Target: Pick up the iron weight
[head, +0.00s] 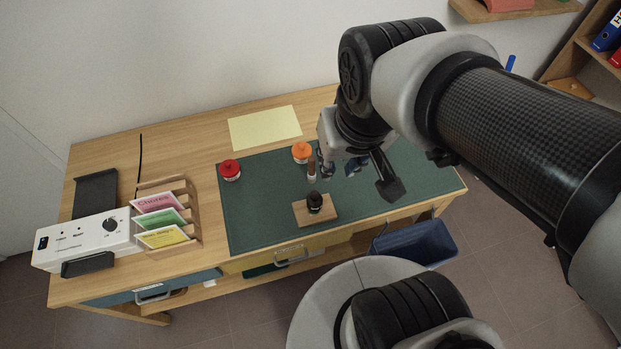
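A small dark, knob-topped object that looks like the iron weight (315,203) stands upright on a small wooden board (329,213) near the front of the green mat (260,225). My gripper (357,178) is above the mat, to the right of and behind the weight in the head view, and does not touch it. Its fingers look spread apart, and no weight is between them. A small bluish shape shows near the fingers; I cannot tell what it is.
A red-lidded jar (230,171), an orange-lidded jar (301,152) and a wooden-handled item (311,171) stand on the mat. A card rack (190,205) and white device (90,240) are at left. A yellow sheet (264,127) lies behind.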

